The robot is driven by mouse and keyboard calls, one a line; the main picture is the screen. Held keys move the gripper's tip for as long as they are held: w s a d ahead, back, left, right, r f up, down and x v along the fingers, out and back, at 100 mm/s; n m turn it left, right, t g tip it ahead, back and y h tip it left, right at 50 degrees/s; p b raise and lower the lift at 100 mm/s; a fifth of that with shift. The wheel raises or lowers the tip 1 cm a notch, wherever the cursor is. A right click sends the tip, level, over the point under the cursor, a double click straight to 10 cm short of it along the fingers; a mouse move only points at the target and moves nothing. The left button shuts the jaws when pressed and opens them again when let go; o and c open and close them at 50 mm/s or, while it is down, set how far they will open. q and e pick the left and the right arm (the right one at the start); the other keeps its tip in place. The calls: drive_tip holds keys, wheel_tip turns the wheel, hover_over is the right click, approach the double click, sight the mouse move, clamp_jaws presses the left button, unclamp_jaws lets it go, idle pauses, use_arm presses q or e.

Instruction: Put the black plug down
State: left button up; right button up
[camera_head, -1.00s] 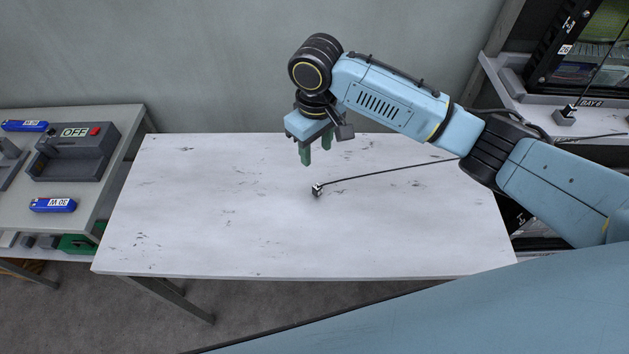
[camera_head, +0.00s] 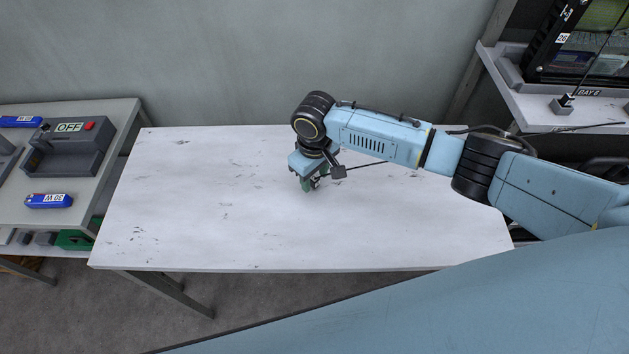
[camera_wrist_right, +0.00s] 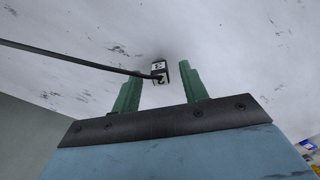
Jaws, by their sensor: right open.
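The black plug (camera_wrist_right: 160,70) rests on the white tabletop. It has a white label and a black cable running off to the left in the right wrist view. My right gripper (camera_wrist_right: 160,72) is open, with its green fingers on either side of the plug and gaps showing between. In the head view my right gripper (camera_head: 308,184) is low over the table and mostly hides the plug (camera_head: 316,183). The cable (camera_head: 366,164) runs from it to the right, behind my arm. My left gripper is out of view.
The white table (camera_head: 190,220) is otherwise clear. A left bench holds a grey fixture (camera_head: 75,155) marked OFF and blue labelled pieces (camera_head: 48,201). At right, a shelf (camera_head: 520,105) marked BAY 6 carries another black plug (camera_head: 566,100) in a grey block.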

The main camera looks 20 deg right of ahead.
clamp_jaws()
drive_tip(key=shift+r, duration=0.1)
